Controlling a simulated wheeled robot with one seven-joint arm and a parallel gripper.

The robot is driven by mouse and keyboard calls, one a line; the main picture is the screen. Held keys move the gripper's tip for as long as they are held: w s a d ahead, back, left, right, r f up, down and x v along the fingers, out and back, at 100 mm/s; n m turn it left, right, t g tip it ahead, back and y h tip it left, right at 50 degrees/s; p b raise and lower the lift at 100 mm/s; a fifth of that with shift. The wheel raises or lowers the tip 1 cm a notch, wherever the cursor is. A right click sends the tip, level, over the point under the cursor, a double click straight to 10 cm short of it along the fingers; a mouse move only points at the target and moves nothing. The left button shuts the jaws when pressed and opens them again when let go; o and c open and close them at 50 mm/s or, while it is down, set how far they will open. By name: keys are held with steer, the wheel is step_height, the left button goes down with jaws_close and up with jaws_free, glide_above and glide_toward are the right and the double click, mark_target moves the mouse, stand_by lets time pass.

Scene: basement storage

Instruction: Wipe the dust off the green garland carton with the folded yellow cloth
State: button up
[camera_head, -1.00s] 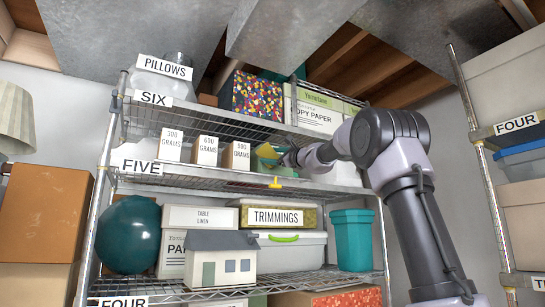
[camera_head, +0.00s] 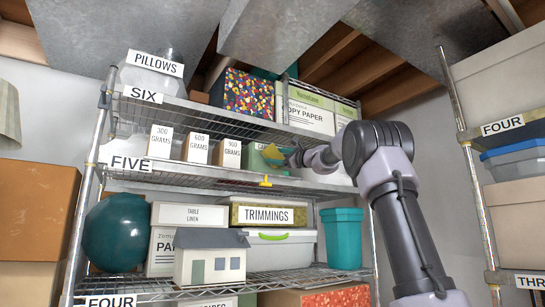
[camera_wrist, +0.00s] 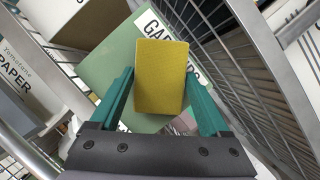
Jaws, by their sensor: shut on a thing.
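My gripper (camera_wrist: 162,105) is shut on the folded yellow cloth (camera_wrist: 161,76), which sticks out flat ahead of the teal fingers. The green garland carton (camera_wrist: 108,70) is just beyond the cloth in the wrist view, its label partly covered by the cloth. I cannot tell whether cloth and carton touch. In the head view the green carton (camera_head: 254,158) stands on shelf five, right of the 900 grams box, and my gripper (camera_head: 287,158) is at its right side with the cloth (camera_head: 273,153). Dust on the carton is not clear to see.
Boxes marked 300 (camera_head: 159,142), 600 (camera_head: 196,149) and 900 grams (camera_head: 227,154) stand left of the carton. The wire shelf six (camera_head: 215,118) is close above. A yellow tag (camera_head: 265,181) hangs at the front edge.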

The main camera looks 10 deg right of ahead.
mark_target(269, 154)
steer(key=d, duration=0.2)
steer(key=w+d, duration=0.1)
steer(key=d, duration=0.1)
steer(key=shift+w, duration=0.2)
steer(key=shift+a, duration=0.15)
steer(key=shift+s+a, duration=0.4)
steer(key=shift+a, duration=0.7)
steer(key=shift+s+a, duration=0.45)
steer(key=shift+a, duration=0.7)
steer(key=shift+s+a, duration=0.4)
steer(key=shift+a, duration=0.7)
steer(key=shift+s+a, duration=0.2)
steer(key=shift+a, duration=0.65)
steer(key=shift+s+a, duration=0.2)
steer(key=shift+a, duration=0.6)
steer(key=shift+s, duration=0.1)
steer(key=shift+s+d, duration=0.3)
steer(key=shift+s, duration=0.6)
steer(key=shift+s+d, duration=0.35)
steer(key=shift+s, duration=0.6)
steer(key=shift+s+d, duration=0.3)
steer(key=shift+s, duration=0.6)
